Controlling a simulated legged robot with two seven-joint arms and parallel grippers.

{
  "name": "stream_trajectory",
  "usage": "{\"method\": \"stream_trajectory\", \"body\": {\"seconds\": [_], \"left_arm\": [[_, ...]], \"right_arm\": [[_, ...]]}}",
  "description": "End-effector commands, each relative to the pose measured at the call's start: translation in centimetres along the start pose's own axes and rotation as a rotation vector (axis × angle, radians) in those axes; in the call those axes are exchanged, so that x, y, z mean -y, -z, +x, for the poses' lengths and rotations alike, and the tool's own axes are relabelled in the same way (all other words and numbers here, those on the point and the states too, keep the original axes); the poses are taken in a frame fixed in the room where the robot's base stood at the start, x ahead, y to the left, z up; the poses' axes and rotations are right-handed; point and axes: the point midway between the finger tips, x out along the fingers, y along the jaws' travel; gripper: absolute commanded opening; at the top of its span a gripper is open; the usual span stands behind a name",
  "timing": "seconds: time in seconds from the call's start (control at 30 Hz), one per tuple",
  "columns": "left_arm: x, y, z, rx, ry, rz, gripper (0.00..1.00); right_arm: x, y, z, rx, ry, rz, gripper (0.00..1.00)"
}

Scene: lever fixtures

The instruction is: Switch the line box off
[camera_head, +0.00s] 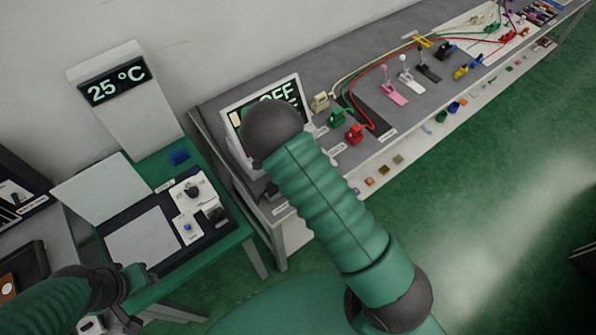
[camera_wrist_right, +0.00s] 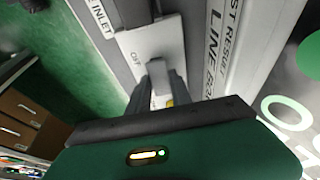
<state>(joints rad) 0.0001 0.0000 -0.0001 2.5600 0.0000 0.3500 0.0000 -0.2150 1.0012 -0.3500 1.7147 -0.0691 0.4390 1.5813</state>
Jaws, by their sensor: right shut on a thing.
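The line box shows in the right wrist view as a pale grey switch plate (camera_wrist_right: 150,38) marked "OFF", with a "LINE" label (camera_wrist_right: 213,50) on the surface beside it. My right gripper (camera_wrist_right: 163,88) is shut on a small light grey switch lever (camera_wrist_right: 160,76) standing out from the plate. In the head view, my right arm hides this gripper and most of the box. A screen (camera_head: 285,92) behind the arm shows "OFF" in green, partly covered. My left gripper (camera_head: 130,300) is low at the left; its finger opening is unclear.
A grey bench (camera_head: 335,85) carries red and green clamps, colored levers and cables. A green table (camera_head: 235,240) at left holds a dark panel with knobs. A "25 °C" display (camera_head: 117,88) stands behind it.

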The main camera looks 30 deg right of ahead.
Motion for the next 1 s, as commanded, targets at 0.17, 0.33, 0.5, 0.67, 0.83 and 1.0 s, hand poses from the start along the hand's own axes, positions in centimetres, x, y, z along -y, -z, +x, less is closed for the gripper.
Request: {"method": "stream_trajectory", "body": {"seconds": [0.17,0.33,0.5,0.67,0.83,1.0], "left_arm": [[-0.01,-0.32,1.34,0.000,0.000,0.000,0.44],[-0.01,-0.32,1.36,0.000,0.000,0.000,0.44],[-0.01,-0.30,1.32,0.000,0.000,0.000,0.44],[-0.01,-0.30,1.31,0.000,0.000,0.000,0.44],[-0.01,-0.30,1.31,0.000,0.000,0.000,0.44],[-0.01,-0.29,1.25,0.000,0.000,0.000,0.44]], "right_arm": [[-0.07,-1.01,0.34,-0.084,-0.001,-0.006,0.00],[-0.01,-0.84,0.09,-0.107,0.001,-0.003,0.00],[0.01,-0.78,0.05,-0.106,0.002,-0.003,0.00],[0.04,-0.70,0.03,-0.107,0.002,-0.003,0.40],[0.04,-0.55,0.02,-0.108,0.003,-0.003,0.47],[0.05,-0.43,-0.06,-0.109,0.003,-0.002,0.47]]}}
